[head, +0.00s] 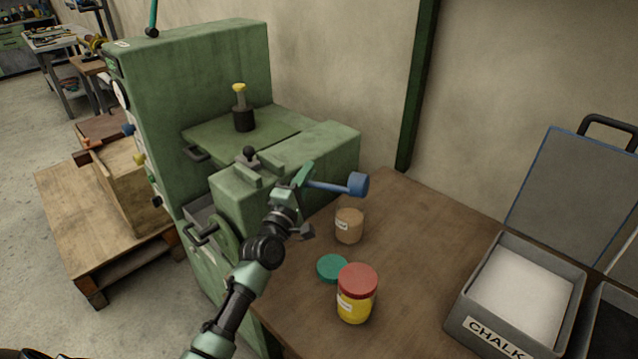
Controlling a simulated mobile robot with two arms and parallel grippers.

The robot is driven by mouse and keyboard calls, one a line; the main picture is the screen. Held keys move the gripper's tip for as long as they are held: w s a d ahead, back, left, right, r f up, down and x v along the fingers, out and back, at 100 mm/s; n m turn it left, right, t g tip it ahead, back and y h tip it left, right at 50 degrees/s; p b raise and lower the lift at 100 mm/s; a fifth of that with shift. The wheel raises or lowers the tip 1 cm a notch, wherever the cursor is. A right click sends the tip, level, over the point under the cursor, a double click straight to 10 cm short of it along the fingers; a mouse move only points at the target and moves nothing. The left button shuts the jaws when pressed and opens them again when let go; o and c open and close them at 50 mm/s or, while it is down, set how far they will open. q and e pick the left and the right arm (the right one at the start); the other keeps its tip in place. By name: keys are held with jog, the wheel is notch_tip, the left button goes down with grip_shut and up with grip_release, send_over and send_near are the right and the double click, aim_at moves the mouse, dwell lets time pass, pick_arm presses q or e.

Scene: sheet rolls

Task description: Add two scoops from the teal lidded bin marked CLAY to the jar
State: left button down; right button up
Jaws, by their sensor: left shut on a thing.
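My left gripper (303,176) is shut on the handle of a blue scoop (357,185). It holds the scoop in the air near the green machine, above and behind a small tan jar (349,228). I cannot see whether the scoop holds anything. The tan jar stands upright on the wooden table with a small label too small to read. A yellow jar (356,305) with a red lid stands nearer me. A teal disc, apparently a lid (332,268), lies flat between the jars. No teal bin marked CLAY is in view. My right gripper is not in view.
A grey bin marked CHALK (490,340), lid raised, holds white powder on the right. A darker bin (616,318) is cut off at the right edge. The wooden table (420,240) is clear between jars and bins. A large green machine (195,85) stands left.

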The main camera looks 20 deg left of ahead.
pick_arm(q)
jog(key=d+r+m+g+h+p, duration=0.2)
jog(key=d+r+m+h+p, duration=0.2)
jog(key=d+r+m+p, duration=1)
jog(key=r+m+p, duration=0.1)
jog(key=m+p, duration=0.3)
jog(key=m, duration=0.3)
jog(key=shift+d+m, duration=0.3)
jog(key=shift+m, duration=0.1)
